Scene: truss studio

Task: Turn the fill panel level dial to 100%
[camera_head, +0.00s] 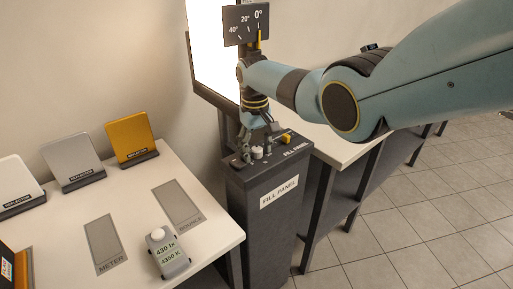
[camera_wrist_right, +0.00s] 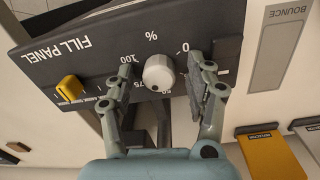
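The fill panel (camera_head: 240,172) is a dark box with a sloped top, in the middle of the head view. Its level dial is a white round knob (camera_wrist_right: 158,73), seen in the right wrist view among the marks 0, 50, 75, 100 and a % sign. I cannot make out where the knob points. My right gripper (camera_wrist_right: 161,60) is open, with one finger on each side of the knob and a visible gap to both. In the head view my right gripper (camera_head: 257,143) reaches down over the panel top. My left gripper is not in view.
A yellow slider (camera_wrist_right: 69,88) sits on the panel beside the dial. A white table (camera_head: 140,210) with a light meter (camera_head: 167,253) and reflector plates (camera_head: 132,138) is at the left. A tilt scale sign (camera_head: 245,24) stands behind my right arm.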

